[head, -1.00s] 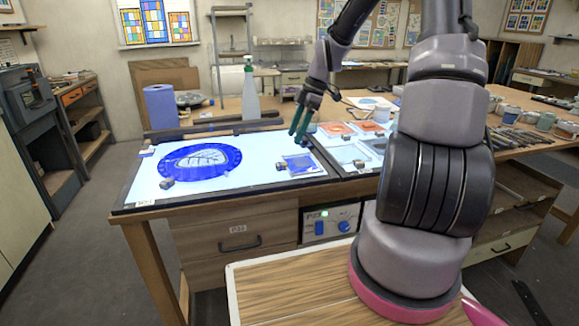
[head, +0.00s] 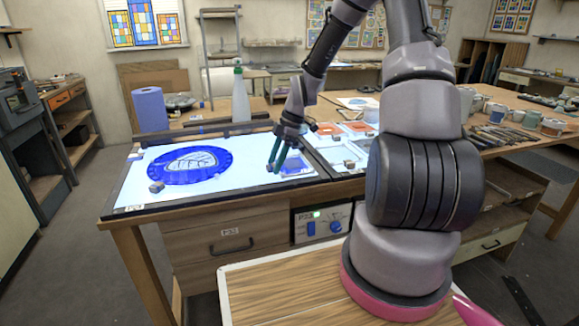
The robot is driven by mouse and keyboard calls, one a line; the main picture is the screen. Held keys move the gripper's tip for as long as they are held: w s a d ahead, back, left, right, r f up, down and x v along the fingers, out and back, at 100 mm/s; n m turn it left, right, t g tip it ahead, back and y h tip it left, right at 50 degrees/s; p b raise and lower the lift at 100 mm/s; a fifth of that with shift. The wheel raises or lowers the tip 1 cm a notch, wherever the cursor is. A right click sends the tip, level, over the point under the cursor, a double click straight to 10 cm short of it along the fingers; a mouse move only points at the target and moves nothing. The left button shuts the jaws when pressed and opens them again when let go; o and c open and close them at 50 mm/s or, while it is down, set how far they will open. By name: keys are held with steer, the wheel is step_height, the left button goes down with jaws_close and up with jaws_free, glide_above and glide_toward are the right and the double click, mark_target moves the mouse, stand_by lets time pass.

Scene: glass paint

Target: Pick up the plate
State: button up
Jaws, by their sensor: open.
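A round blue plate (head: 222,158) with a pale leaf-like drawing in its middle lies flat on the lit white panel (head: 160,196) of the workbench. A small square blue piece (head: 297,164) lies on the panel's right part, partly hidden by my gripper. My gripper (head: 276,167) is open and points down, just left of the square piece and right of the round plate. It appears empty. I cannot tell its exact height above the panel.
Small grey blocks (head: 156,187) sit around the plate. A white spray bottle (head: 240,97) and a blue paper roll (head: 150,109) stand behind the panel. Trays (head: 341,155), cups (head: 551,127) and brushes crowd the right side.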

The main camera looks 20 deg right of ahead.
jaws_close()
steer(key=shift+r, duration=0.1)
